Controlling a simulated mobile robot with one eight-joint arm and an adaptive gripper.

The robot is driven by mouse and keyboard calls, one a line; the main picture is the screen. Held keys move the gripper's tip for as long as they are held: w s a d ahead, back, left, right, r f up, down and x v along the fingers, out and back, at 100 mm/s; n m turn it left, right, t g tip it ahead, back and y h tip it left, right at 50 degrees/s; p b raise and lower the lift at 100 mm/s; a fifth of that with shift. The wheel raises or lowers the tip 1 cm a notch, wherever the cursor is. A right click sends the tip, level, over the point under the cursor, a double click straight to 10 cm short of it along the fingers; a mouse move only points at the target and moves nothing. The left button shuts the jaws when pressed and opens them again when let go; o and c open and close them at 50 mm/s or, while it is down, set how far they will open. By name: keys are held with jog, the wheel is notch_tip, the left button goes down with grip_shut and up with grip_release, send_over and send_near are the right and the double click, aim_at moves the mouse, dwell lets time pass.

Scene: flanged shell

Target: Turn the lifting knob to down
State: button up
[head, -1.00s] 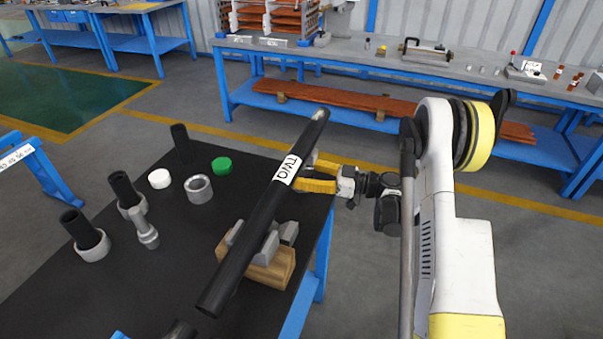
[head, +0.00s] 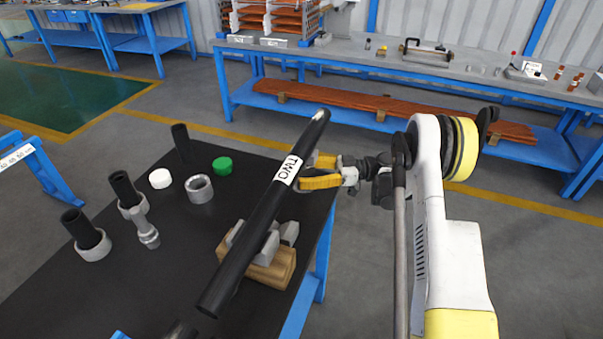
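I cannot make out a lifting knob for certain in the head view. My gripper (head: 312,172), with yellow fingers, is at the right side of a long black pipe (head: 262,217) marked TWO, close to its white label (head: 288,169). The pipe lies tilted across grey blocks on a wooden support (head: 270,270). The fingertips are partly hidden at the pipe's edge. I cannot tell whether they hold the pipe or only stand beside it.
The black table (head: 110,270) holds a grey ring (head: 199,189), a white cap (head: 160,179), a green cap (head: 222,165) and several fittings. A grey bench (head: 385,62) behind bears a small box with a red-tipped lever (head: 513,55). Floor between is clear.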

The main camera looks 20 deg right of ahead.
jog(key=shift+n+g, duration=0.9)
jog(key=shift+g, duration=0.5)
jog(key=shift+s, duration=0.1)
jog(key=o, duration=1.2)
jog(key=shift+d, duration=0.1)
